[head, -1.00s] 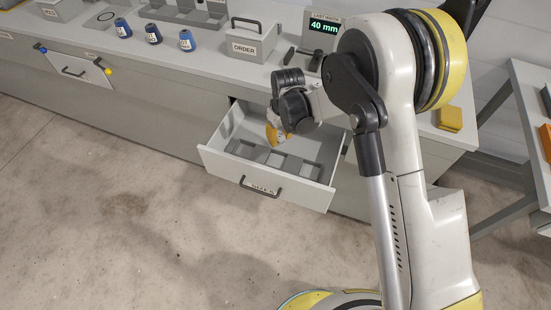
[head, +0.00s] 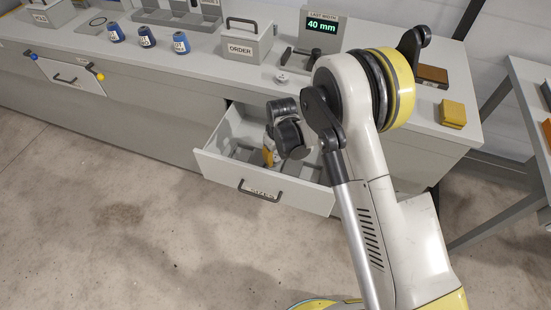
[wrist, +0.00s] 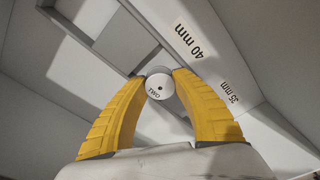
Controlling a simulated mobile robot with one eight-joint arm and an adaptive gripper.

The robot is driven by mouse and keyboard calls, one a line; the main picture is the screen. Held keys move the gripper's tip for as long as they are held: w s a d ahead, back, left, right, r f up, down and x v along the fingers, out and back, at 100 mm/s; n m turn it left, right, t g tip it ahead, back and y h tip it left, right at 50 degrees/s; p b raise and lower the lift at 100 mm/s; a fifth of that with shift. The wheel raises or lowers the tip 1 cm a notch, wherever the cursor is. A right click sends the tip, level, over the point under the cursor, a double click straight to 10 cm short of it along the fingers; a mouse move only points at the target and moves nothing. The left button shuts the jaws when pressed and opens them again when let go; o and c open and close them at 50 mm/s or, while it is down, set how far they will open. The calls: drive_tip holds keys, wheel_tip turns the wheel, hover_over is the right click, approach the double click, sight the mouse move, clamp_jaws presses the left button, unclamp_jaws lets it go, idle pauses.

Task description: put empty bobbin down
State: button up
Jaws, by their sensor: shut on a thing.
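My gripper (head: 268,158) is down inside the open drawer (head: 222,174), with only a little of its yellow fingers showing past the wrist in the head view. In the wrist view my gripper (wrist: 161,76) is shut on a small white bobbin (wrist: 159,88) marked "TWO", held between the fingertips with its round face toward the camera. The bobbin is hidden in the head view. Labels "40 mm" (wrist: 188,41) and "35 mm" (wrist: 230,92) mark the drawer beside the dividers. I cannot tell whether the bobbin touches the drawer floor.
A yellow block (head: 453,113) lies at the right end. The floor before the drawer is clear.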

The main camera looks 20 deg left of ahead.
sight(278, 160)
drive_tip(key=shift+f+b, duration=0.55)
drive_tip(key=shift+b, duration=0.05)
drive_tip(key=shift+f, duration=0.1)
drive_tip(key=o, duration=0.8)
drive_tip(key=shift+r+p, duration=0.6)
drive_tip(key=shift+r, duration=0.05)
wheel_tip(278, 160, up, 12)
drive_tip(key=d+p, duration=0.1)
drive_tip(key=p, duration=0.3)
drive_tip(key=shift+s, duration=0.45)
